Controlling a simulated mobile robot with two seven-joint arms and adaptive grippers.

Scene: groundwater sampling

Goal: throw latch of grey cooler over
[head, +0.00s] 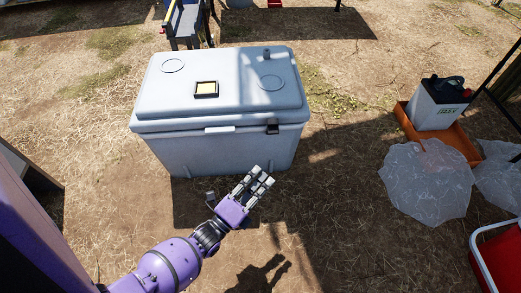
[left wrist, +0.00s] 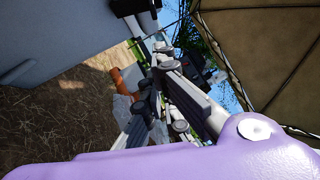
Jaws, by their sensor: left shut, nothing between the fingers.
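The grey cooler (head: 220,100) stands on the dry ground with its lid closed. Its dark latch (head: 272,127) sits at the right part of the front, at the lid seam; whether it is fastened is too small to tell. My left gripper (head: 263,179) is shut and empty, in front of the cooler, below and a little left of the latch in the picture, apart from it. In the left wrist view the cooler's grey side (left wrist: 50,40) fills the upper left, and the gripper (left wrist: 155,78) points away beside it. My right gripper is not in view.
A white container (head: 436,106) stands in an orange tray (head: 461,142) at the right, with clear plastic bags (head: 428,182) before it. A red cooler (head: 500,262) is at the lower right. Bare ground lies between these and the grey cooler. A small stand (head: 187,22) is behind.

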